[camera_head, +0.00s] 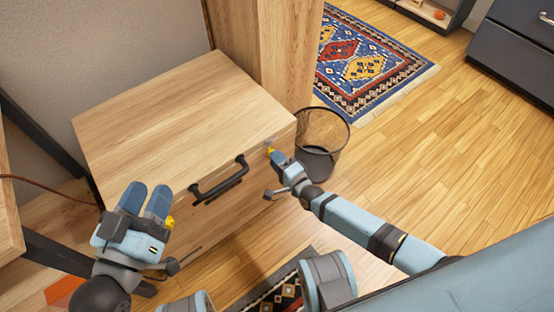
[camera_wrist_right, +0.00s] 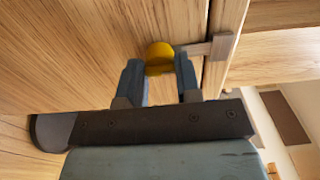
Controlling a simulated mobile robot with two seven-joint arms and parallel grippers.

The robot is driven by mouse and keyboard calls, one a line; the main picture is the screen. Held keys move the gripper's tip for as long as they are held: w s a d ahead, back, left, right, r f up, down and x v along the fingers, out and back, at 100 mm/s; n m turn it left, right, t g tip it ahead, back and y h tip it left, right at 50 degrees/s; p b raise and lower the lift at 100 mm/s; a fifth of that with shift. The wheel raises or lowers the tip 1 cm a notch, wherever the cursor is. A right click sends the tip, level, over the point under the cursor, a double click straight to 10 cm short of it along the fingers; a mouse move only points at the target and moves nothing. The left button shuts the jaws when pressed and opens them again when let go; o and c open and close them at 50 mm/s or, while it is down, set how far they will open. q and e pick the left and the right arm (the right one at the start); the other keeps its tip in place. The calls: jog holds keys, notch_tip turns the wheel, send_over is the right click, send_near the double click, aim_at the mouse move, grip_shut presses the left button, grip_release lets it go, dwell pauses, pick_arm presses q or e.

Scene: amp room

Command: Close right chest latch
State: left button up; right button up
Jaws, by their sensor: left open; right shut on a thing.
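The wooden chest (camera_head: 185,125) stands with its lid down and a black handle (camera_head: 219,181) on its front. The right latch (camera_wrist_right: 160,55) has a yellow knob and a grey metal bar reaching to a bracket beside the lid seam. My right gripper (camera_wrist_right: 160,75) is shut on the yellow knob; in the head view it (camera_head: 275,156) hides most of that latch. My left gripper (camera_head: 146,200) is open and empty in front of the chest's left side. A yellow piece (camera_head: 169,222) shows beside it, likely the left latch, partly hidden.
A dark mesh waste bin (camera_head: 322,140) stands close to the chest's right side, near my right gripper. A wooden post (camera_head: 285,50) rises behind the chest. A patterned rug (camera_head: 365,60) lies behind. The wooden floor (camera_head: 460,150) at the right is clear.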

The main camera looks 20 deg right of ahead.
jog(key=o, duration=0.9)
pick_arm(q)
jog(key=shift+r, duration=0.1)
pick_arm(e)
jog(key=shift+s, duration=0.15)
pick_arm(q)
jog(key=r+p, duration=0.1)
jog(key=r+t+p, duration=0.1)
jog(key=r, duration=0.1)
jog(key=r+t+p, duration=0.1)
jog(key=r, duration=0.1)
jog(key=shift+s+a, duration=0.15)
jog(key=shift+a, duration=0.1)
pick_arm(e)
jog(key=v, duration=1.2)
